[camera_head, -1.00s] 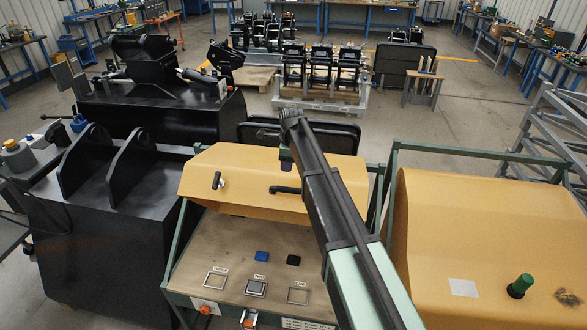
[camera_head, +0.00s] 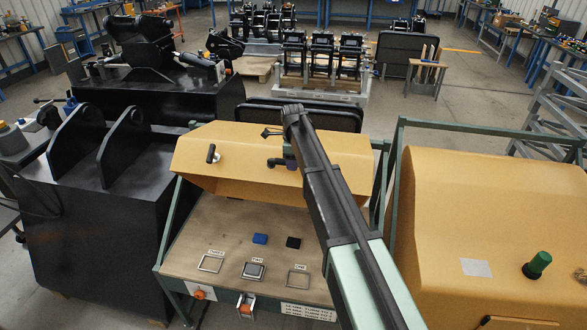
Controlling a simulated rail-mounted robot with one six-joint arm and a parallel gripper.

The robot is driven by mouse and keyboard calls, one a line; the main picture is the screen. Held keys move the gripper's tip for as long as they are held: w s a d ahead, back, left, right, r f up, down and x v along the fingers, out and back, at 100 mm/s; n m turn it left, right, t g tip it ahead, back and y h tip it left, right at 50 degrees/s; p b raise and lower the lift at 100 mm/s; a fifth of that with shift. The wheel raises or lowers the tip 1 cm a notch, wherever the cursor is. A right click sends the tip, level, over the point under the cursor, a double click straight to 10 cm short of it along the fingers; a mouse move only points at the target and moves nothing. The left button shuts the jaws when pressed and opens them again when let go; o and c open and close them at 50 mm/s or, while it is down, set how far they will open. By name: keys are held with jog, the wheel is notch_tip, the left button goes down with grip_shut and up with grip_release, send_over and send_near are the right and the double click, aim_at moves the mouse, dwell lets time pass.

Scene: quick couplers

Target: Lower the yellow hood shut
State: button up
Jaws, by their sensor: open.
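The yellow hood (camera_head: 240,165) is raised above a bench, its front edge high over the work board (camera_head: 215,235). Its dark handle (camera_head: 275,163) is on the front face, partly hidden by my wrist. A second dark knob or lever (camera_head: 211,153) is on the hood further left. My gripper (camera_head: 276,147) is at the end of my arm, in front of the hood's upper face and close to the handle. It is open; its fingers are small and partly hidden by my arm. I cannot tell whether it touches the handle.
A second yellow hood (camera_head: 485,220) with a green knob (camera_head: 538,265) stands at right. Large black machinery (camera_head: 100,230) stands at left. A dark panel (camera_head: 300,116) is behind.

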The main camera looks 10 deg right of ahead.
jog(key=shift+r, duration=0.1)
jog(key=shift+c, duration=0.4)
grip_shut()
